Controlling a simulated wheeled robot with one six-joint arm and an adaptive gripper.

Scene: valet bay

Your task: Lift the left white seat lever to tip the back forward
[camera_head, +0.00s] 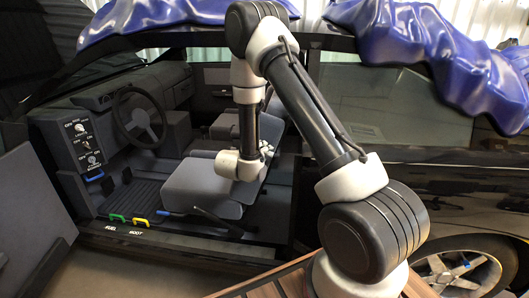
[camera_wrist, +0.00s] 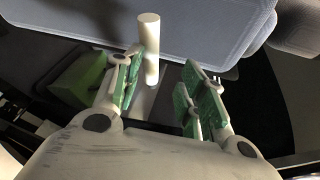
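One white, rod-like seat lever (camera_wrist: 151,48) stands out in front of a grey seat panel (camera_wrist: 215,22) in the wrist view. My gripper (camera_wrist: 169,70) is open, with green pads on its fingers. The lever is between the fingers, close to the left one; whether they touch I cannot tell. In the head view my arm reaches into the car to the grey seat (camera_head: 205,184). My wrist covers part of the seat back there, and the lever and fingertips cannot be made out.
The car's side is open, with a steering wheel (camera_head: 139,119) and a switch panel (camera_head: 84,141) at left. Green (camera_head: 117,217) and yellow (camera_head: 140,221) handles sit on the sill near a blue-tipped handle (camera_head: 164,212). The door pillar (camera_head: 307,195) stands close beside my arm.

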